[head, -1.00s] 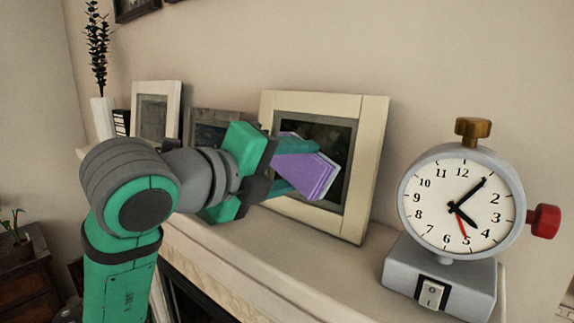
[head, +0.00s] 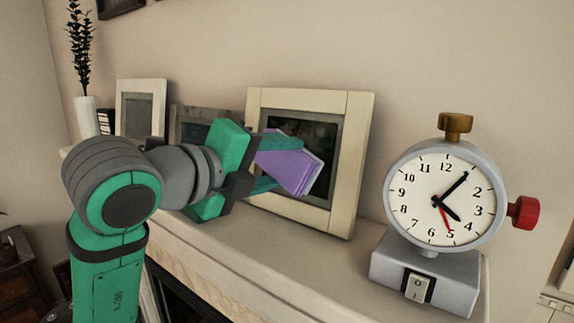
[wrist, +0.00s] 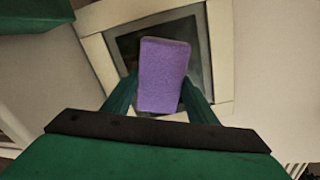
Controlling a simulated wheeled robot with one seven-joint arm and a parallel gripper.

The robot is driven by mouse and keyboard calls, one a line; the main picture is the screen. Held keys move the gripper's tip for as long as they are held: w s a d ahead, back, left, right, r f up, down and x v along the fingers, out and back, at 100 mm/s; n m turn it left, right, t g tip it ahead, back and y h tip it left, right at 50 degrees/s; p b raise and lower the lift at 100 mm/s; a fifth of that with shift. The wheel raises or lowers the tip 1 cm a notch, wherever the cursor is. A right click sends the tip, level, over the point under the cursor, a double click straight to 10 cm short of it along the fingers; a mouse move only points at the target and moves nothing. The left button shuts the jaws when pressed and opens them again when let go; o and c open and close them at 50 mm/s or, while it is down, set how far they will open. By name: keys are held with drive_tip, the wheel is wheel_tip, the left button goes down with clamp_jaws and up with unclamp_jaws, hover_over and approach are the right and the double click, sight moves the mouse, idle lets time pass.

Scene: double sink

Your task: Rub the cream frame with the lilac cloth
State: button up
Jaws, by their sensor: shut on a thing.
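The cream frame (head: 347,165) stands on the mantel, leaning on the wall, with a dark picture inside. It also shows in the wrist view (wrist: 97,46), behind the cloth. My gripper (head: 287,165) is shut on the lilac cloth (head: 288,170), a folded pad, and holds it in front of the frame's picture. In the wrist view the cloth (wrist: 162,75) sits between my two green fingers and covers part of the picture. I cannot tell whether the cloth touches the frame.
A grey clock (head: 445,195) with a brass knob and a red knob stands to the right on the mantel (head: 290,245). A white frame (head: 120,100), a grey frame (head: 190,122) and a white vase (head: 87,117) stand to the left. Bare mantel lies before the cream frame.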

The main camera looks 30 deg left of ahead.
sight(261, 158)
drive_tip(key=shift+a, duration=0.35)
drive_tip(key=shift+w+a, duration=0.1)
drive_tip(key=shift+a, duration=1.65)
drive_tip(key=v, duration=0.6)
drive_tip(key=shift+r, duration=0.1)
drive_tip(key=v, duration=0.3)
